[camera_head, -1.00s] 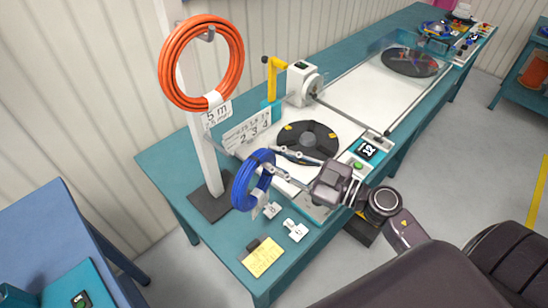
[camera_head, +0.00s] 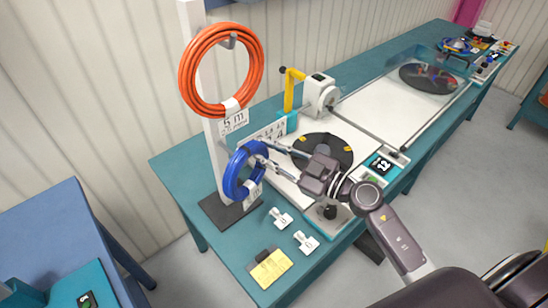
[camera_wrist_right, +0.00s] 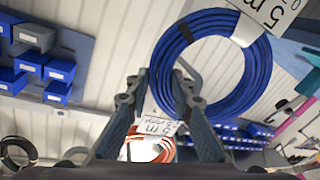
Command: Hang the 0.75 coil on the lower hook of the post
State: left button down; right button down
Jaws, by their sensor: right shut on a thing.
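The blue coil (camera_head: 240,172), which I take to be the 0.75 coil, hangs from my right gripper (camera_head: 264,153), whose fingers are shut on its upper part. In the head view it is just in front of the white post (camera_head: 216,150), overlapping its lower part; I cannot tell whether they touch. In the right wrist view the blue coil (camera_wrist_right: 200,100) passes between the fingers (camera_wrist_right: 160,88) and carries a white "5 m" tag. A grey curved rod shows through its ring there. The lower hook is not clear in the head view. My left gripper is not in view.
An orange coil (camera_head: 190,70) hangs on the upper hook (camera_head: 230,41). The teal bench (camera_head: 185,163) holds a black turntable (camera_head: 325,150), a yellow-handled counter (camera_head: 320,93), white clips (camera_head: 306,241) and a yellow note (camera_head: 270,268). A blue table (camera_head: 50,225) stands at left.

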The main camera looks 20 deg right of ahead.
jog(key=shift+w+a+f+b, duration=0.25)
jog(key=shift+w+f+b, duration=0.25)
jog(key=shift+w, duration=0.2)
jog(key=shift+w+a+f+b, duration=0.25)
jog(key=shift+w+f+b, duration=0.15)
jog(key=shift+w, duration=0.3)
jog(key=shift+w+a+f+b, duration=0.25)
jog(key=shift+w+f+b, duration=0.15)
jog(key=shift+w+b, duration=0.25)
jog(key=shift+w, duration=0.1)
jog(key=c, duration=1.6)
grip_release()
jog(key=shift+f, duration=0.15)
jog(key=o, duration=0.6)
jog(key=shift+o, duration=0.2)
